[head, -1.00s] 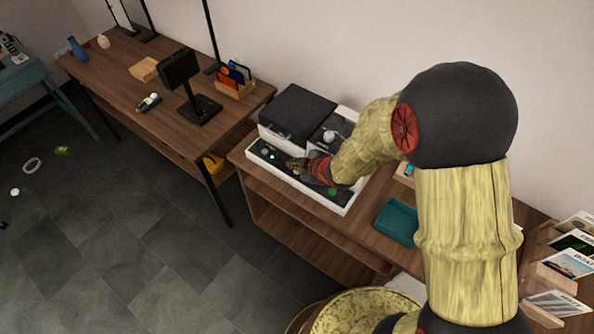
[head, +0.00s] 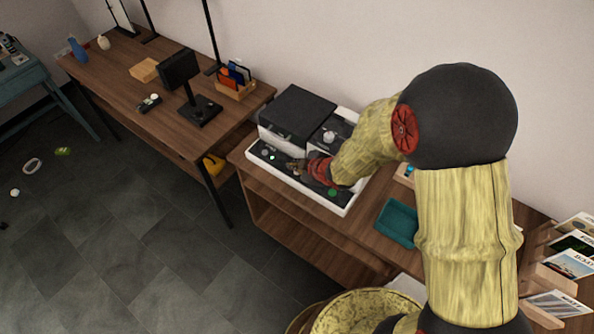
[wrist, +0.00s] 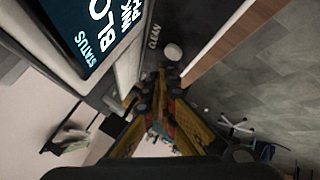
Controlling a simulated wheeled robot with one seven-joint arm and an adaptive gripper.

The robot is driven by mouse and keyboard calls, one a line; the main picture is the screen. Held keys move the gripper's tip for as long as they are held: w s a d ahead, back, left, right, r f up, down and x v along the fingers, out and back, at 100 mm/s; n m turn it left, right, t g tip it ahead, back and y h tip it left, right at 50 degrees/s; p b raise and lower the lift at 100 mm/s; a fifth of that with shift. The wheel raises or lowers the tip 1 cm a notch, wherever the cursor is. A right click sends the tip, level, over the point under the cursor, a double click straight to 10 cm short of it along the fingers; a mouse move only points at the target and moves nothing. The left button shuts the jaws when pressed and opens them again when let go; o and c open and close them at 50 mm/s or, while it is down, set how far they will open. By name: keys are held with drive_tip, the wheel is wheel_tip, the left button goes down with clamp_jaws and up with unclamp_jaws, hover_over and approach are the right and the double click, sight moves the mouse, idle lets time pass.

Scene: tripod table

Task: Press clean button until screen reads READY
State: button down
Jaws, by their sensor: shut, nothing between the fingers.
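The machine (head: 297,112) is a white unit with a dark lid and a dark front control panel, standing on a wooden table. A green light (head: 272,157) and a larger green button (head: 333,191) show on the panel. In the wrist view, a round white button (wrist: 173,51) sits beside the word CLEAN. The screen (wrist: 88,30) is cut off by the frame edge; STATUS and a large word starting "BLO" are legible. My gripper (head: 294,165) is shut and empty over the front panel. Its fingertips (wrist: 161,72) are close to the white button; contact cannot be told.
A teal tray (head: 397,222) lies right of the machine, with card holders (head: 566,270) farther right. Another wooden table (head: 140,92) at left carries a black stand (head: 186,88) and a card box (head: 236,82). Grey floor (head: 120,240) is open in front.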

sight(296, 173)
drive_tip(key=shift+f, duration=0.2)
drive_tip(key=shift+f+b, duration=0.25)
drive_tip(key=shift+b, duration=0.15)
drive_tip(key=shift+f+b, duration=0.35)
drive_tip(key=shift+f, duration=0.1)
idle(0.5)
drive_tip(key=shift+r, duration=0.1)
idle(0.3)
drive_tip(key=shift+r+p, duration=0.8)
wheel_tip(296, 173, up, 5)
drive_tip(key=p, duration=0.4)
idle(0.8)
